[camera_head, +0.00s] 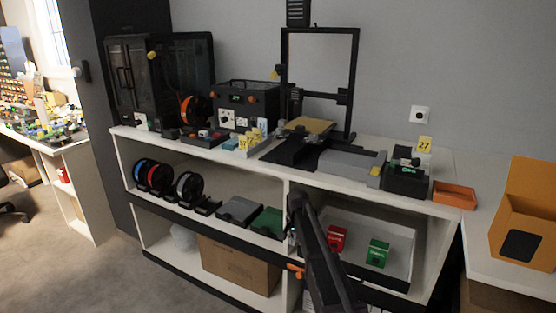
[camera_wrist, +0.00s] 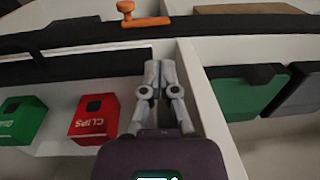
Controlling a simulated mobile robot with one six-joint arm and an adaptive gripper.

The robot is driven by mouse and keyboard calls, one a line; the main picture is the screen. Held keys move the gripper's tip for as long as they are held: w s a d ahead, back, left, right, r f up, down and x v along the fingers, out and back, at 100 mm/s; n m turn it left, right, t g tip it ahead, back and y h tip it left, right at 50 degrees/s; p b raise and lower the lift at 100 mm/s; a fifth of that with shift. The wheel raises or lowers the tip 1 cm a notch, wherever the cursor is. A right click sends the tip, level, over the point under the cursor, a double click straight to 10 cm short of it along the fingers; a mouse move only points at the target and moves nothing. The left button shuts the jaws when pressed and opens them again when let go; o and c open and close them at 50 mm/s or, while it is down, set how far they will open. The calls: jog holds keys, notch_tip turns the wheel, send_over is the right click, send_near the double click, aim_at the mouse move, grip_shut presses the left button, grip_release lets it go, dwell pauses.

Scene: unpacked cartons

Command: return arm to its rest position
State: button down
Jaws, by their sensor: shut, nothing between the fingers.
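My gripper (camera_wrist: 160,66) shows in the wrist view with its two grey fingers together and nothing between them. In the head view my dark arm (camera_head: 325,255) reaches up from the bottom edge in front of the divider. The fingertips cannot be made out clearly there.
An orange knob (camera_wrist: 140,18) sits near the shelf's dark front rail (camera_wrist: 70,42). The white drawer (camera_head: 395,232) holds red and green boxes. Spools (camera_head: 188,188) and trays stand left of the divider. A printer (camera_head: 318,100) and other gear crowd the top. Floor (camera_head: 70,270) at left is clear.

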jog(key=s+d+n, duration=0.2)
jog(key=s+d, duration=0.1)
jog(key=s, duration=0.7)
jog(key=s+d+n, duration=0.2)
jog(key=s+d, duration=0.2)
jog(key=s, duration=0.6)
jog(key=s+d+n, duration=0.2)
jog(key=s+d, duration=0.1)
jog(key=s, duration=0.7)
notch_tip(320, 180, up, 29)
jog(key=p, duration=2.8)
jog(key=shift+w+f+h+p, duration=0.2)
jog(key=shift+h+p, duration=0.1)
jog(key=shift+d, duration=0.1)
